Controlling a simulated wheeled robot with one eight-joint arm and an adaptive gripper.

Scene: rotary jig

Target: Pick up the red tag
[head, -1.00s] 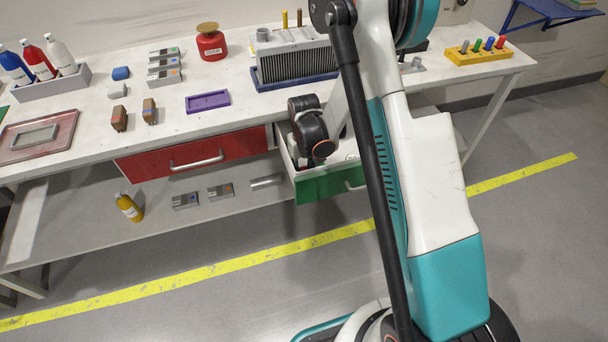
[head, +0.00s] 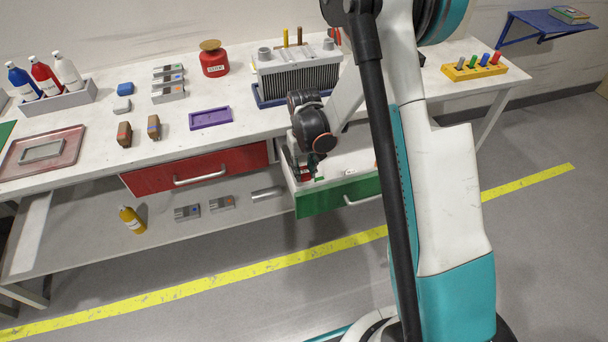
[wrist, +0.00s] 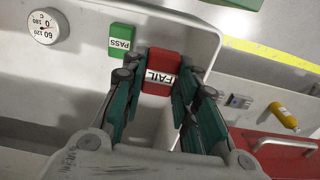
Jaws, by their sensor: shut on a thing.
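The red tag (wrist: 165,62), marked FAIL, is between the two green fingers of my gripper (wrist: 158,82) in the wrist view. My gripper is shut on it. Part of the tag's sides is hidden by the fingers. In the head view my gripper (head: 309,168) points down into the open drawer with the green front (head: 345,196). There the tag is small and mostly hidden by the gripper.
A green tag (wrist: 121,38) marked PASS lies close to the left of the red one. A round dial gauge (wrist: 46,26) is in the drawer's far left. The shut red drawer (head: 195,169) is beside the open one. A finned block (head: 300,75) stands on the bench above.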

